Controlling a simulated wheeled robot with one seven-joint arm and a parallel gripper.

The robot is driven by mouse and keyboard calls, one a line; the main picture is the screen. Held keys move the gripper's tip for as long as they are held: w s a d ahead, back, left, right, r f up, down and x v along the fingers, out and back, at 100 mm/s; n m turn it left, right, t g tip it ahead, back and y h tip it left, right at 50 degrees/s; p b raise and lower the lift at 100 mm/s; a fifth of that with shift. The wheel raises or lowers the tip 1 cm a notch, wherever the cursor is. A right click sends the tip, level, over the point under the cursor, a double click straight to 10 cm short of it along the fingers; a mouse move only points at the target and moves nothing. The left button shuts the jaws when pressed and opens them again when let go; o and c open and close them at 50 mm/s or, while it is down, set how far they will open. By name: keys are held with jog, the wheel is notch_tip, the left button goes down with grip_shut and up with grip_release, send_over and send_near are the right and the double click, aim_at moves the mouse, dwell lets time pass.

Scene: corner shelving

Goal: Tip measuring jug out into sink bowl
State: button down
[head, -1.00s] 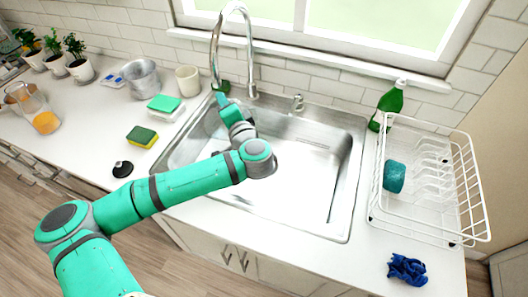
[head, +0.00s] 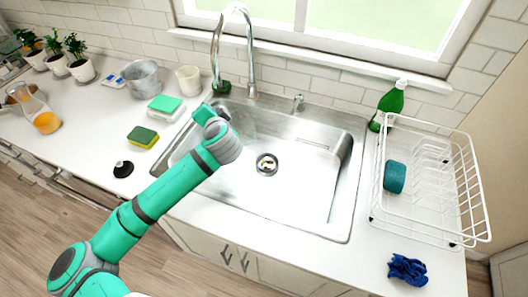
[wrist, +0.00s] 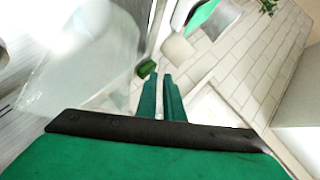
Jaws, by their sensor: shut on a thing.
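My gripper (wrist: 161,98) is shut in the wrist view, with a clear, see-through measuring jug (wrist: 85,70) beside its fingers at left. The jug looks tilted, but its contents cannot be made out. In the head view the jug shows only as a faint clear shape (head: 240,122) over the left back part of the sink bowl (head: 300,185). My fingers are mostly hidden there behind my wrist. Small pale and brownish bits lie at the drain (head: 267,164) in the bowl.
A tall tap (head: 250,60) stands behind the sink, with a green object (head: 222,87) by its base. A dish rack (head: 430,190) stands right. Left are sponges (head: 142,137), a black stopper (head: 123,169), a metal pot (head: 141,76) and a carafe with orange liquid (head: 45,121).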

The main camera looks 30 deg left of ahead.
jog(key=s+a+f+n+h+b, duration=0.1)
jog(key=s+a+f+n+h, duration=0.1)
jog(key=a+f+n+h, duration=0.2)
jog(key=a+f+h, duration=0.2)
jog(key=a+h, duration=0.2)
jog(key=shift+f+n+t, duration=0.15)
jog(key=shift+n+t, duration=0.15)
jog(key=shift+n, duration=0.1)
dwell(0.5)
jog(key=shift+w, duration=0.15)
dwell(0.5)
